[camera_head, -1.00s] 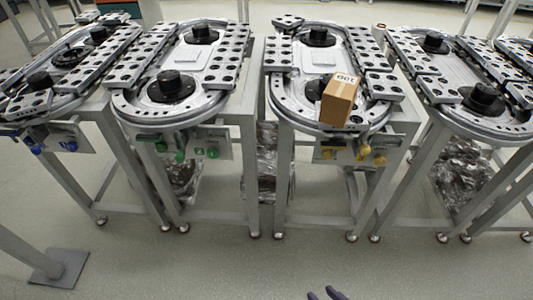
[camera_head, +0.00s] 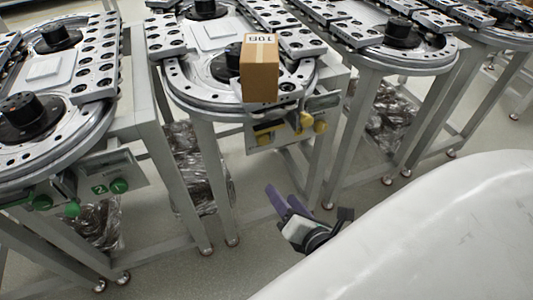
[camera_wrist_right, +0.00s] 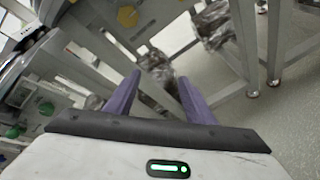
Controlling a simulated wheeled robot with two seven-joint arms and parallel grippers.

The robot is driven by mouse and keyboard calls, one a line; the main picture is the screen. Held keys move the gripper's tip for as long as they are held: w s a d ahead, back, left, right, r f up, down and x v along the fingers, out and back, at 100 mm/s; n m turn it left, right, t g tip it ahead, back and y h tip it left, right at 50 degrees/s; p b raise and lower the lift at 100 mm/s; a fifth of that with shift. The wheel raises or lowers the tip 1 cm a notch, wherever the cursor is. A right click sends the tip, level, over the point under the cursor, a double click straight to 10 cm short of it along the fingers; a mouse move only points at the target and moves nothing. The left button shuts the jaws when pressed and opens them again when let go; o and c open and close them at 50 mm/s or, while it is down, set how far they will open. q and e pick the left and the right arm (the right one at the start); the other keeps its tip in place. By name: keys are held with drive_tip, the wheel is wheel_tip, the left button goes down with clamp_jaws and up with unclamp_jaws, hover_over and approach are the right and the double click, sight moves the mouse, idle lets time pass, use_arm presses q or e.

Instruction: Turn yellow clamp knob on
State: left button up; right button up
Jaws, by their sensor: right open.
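The yellow clamp knobs hang on the front of the ring track that carries the cardboard box. One yellow knob (camera_head: 320,127) is at the right end, beside a yellow lever-like part (camera_head: 305,120); another yellow part (camera_head: 263,138) is to the left. In the right wrist view a yellow part (camera_wrist_right: 128,17) shows near the top, but I cannot tell which one it is. My right gripper (camera_head: 279,194) has purple fingers, below and apart from the yellow knobs. In the right wrist view its fingers (camera_wrist_right: 158,77) are spread, with nothing between them. My left gripper is not in view.
A cardboard box (camera_head: 259,75) sits on the yellow-knob track. A neighbouring track at left has green knobs (camera_head: 119,186). Metal table legs (camera_head: 215,180) and wrapped bundles (camera_head: 187,150) stand below. Open floor lies in front.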

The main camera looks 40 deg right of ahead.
sight(266, 142)
wheel_tip(266, 142, up, 6)
drive_tip(key=w+d+n+t+h+b, duration=0.1)
drive_tip(key=w+n+t+h+b, duration=0.2)
drive_tip(key=n, duration=0.8)
drive_tip(key=shift+t+y, duration=0.5)
drive_tip(key=shift+y, duration=0.2)
drive_tip(key=p+x, duration=0.1)
drive_tip(key=x, duration=0.8)
drive_tip(key=shift+w+d+r, duration=0.1)
drive_tip(key=shift+w+d, duration=0.15)
drive_tip(key=shift+w, duration=0.05)
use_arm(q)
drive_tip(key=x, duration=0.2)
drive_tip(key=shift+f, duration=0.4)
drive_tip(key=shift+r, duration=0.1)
use_arm(e)
drive_tip(key=c, duration=1.1)
